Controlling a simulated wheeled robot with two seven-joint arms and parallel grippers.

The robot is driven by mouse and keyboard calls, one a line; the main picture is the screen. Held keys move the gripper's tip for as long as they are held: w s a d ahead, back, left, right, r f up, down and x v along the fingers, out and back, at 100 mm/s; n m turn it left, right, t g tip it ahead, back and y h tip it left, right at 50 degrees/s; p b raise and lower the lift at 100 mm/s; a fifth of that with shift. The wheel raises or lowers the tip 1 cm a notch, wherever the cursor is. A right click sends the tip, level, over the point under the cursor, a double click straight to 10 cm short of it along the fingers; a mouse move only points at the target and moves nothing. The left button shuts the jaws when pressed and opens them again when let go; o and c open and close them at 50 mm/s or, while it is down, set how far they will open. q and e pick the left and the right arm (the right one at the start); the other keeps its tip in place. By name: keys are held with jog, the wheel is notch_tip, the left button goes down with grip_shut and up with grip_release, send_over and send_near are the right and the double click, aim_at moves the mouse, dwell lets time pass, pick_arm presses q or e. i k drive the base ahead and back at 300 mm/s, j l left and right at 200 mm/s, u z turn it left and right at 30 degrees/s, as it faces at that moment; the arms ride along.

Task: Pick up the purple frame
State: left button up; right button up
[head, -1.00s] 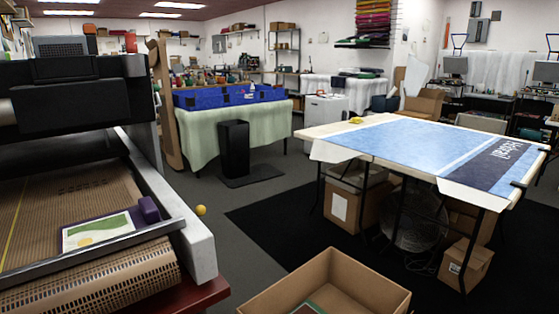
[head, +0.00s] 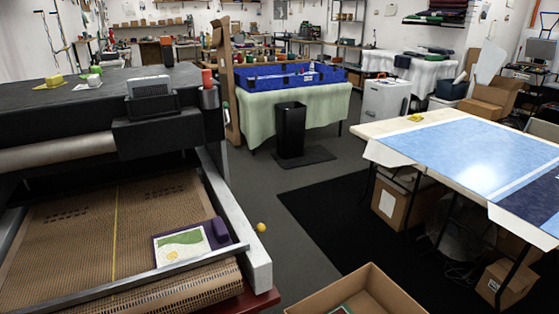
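The purple frame (head: 157,248) lies on the brown mesh conveyor belt of the machine at left, near its front right corner in the head view. It carries a white sheet (head: 181,246) with a green and yellow print. A raised purple block (head: 216,229) stands at its right end. The frame lies close behind the metal bar at the belt's front. Neither of my grippers is in view.
The conveyor machine (head: 229,223) has a pale side rail to the right of the belt. An open cardboard box (head: 370,279) stands at the bottom. A table with a blue banner (head: 470,148) is at right. Grey floor lies between, with a small yellow ball (head: 261,227).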

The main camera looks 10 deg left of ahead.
aim_at(187, 242)
jog(key=i+l+u, duration=0.1)
jog(key=i+u, duration=0.2)
jog(key=i+l+u, duration=0.3)
jog(key=j+u, duration=0.1)
jog(key=u, duration=1.4)
